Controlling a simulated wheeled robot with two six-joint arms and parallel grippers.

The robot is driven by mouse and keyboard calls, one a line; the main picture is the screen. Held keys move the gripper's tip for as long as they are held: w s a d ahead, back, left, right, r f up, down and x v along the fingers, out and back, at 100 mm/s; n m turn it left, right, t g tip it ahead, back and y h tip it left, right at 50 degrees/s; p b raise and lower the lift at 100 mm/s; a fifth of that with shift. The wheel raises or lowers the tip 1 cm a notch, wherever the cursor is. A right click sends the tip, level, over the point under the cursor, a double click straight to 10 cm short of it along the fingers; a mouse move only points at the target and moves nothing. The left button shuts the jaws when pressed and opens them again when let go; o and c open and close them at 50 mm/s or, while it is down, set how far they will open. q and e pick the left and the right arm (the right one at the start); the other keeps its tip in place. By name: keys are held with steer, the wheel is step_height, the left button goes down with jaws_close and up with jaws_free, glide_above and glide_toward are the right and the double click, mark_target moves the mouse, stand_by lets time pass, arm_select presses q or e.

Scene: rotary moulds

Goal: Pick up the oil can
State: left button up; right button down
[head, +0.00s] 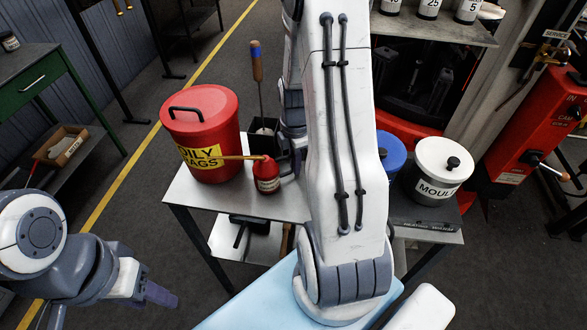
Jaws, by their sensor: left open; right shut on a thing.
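The oil can (267,176) is a small red can with a dark label and a long tan spout pointing left. It stands at the surface of the small grey table (240,205), in front of the red oily rags bin (207,135). My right gripper (294,163) is at the can's right side, shut on it; my own arm hides most of this gripper. I cannot tell whether the can is clear of the table. My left gripper (160,295) is open and empty at the lower left, away from the table.
A dark holder with a wooden-handled brush (257,75) stands behind the can. A white lidded pot (439,170) and a blue-lidded container (391,152) stand right of my arm. A green bench (45,75) is far left. Floor between is clear.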

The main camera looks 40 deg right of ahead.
step_height(320, 180, up, 17)
steer(key=shift+r, duration=0.15)
stand_by(0.4)
steer(key=shift+d, duration=0.1)
